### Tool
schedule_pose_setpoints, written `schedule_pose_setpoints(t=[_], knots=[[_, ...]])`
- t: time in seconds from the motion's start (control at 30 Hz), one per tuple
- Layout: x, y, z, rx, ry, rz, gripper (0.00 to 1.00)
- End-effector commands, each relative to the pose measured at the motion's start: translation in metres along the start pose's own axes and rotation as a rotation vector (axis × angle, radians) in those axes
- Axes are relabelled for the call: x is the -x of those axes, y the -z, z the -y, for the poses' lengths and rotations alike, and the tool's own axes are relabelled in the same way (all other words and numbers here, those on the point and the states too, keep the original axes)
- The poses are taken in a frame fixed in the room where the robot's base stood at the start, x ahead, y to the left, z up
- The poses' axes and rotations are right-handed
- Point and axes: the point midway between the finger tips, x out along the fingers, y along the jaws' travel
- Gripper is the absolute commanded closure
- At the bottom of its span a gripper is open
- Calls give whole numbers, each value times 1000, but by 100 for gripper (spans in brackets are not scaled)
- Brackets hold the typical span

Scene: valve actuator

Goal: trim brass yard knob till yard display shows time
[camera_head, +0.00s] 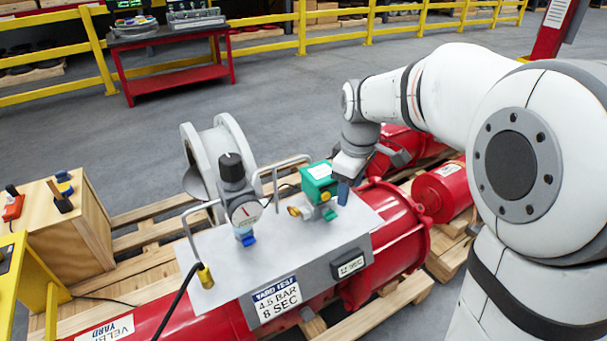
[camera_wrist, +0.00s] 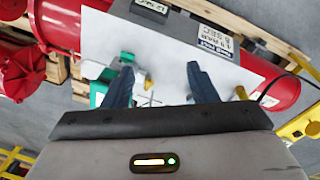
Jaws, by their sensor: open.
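The yard display (camera_head: 350,265) is a small dark box on the front face of the grey bench plate; it seems to read 12 SEC, in small blurred text. The label (camera_head: 276,297) beside it reads YARD TEST, 4.5 BAR, 8 SEC. A green valve block (camera_head: 318,182) stands on the plate with brass parts; a brass fitting (camera_head: 294,211) sticks out at its left. My gripper (camera_head: 343,191) is just right of the block. In the wrist view its blue fingers (camera_wrist: 162,75) are apart, with a small brass piece (camera_wrist: 148,86) between them; contact cannot be told.
A regulator with a gauge (camera_head: 243,212) and bent metal handles stand left of the block. A black hose with a brass end (camera_head: 205,276) lies at the plate's left. Red actuator cylinders (camera_head: 400,225) lie on pallets. A wooden box (camera_head: 70,225) stands far left.

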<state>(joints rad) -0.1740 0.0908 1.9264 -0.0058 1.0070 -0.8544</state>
Motion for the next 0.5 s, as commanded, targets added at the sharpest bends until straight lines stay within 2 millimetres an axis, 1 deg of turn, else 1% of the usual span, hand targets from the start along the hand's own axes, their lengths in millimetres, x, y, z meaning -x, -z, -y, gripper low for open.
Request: schedule_pose_setpoints(t=[0.03, 0.07, 0.1, 0.17, 0.2, 0.3, 0.4, 0.5], knots=[[-16, 21, -12, 104, 15, 9, 47], [-23, 32, -18, 172, 21, 11, 47], [-34, 48, -26, 263, 30, 14, 47], [-50, 71, -36, 399, 44, 18, 47], [-62, 86, -42, 489, 53, 19, 47], [-93, 121, -53, 701, 76, 21, 47], [-119, 148, -59, 871, 93, 19, 47], [-140, 168, -62, 1002, 108, 17, 47]])
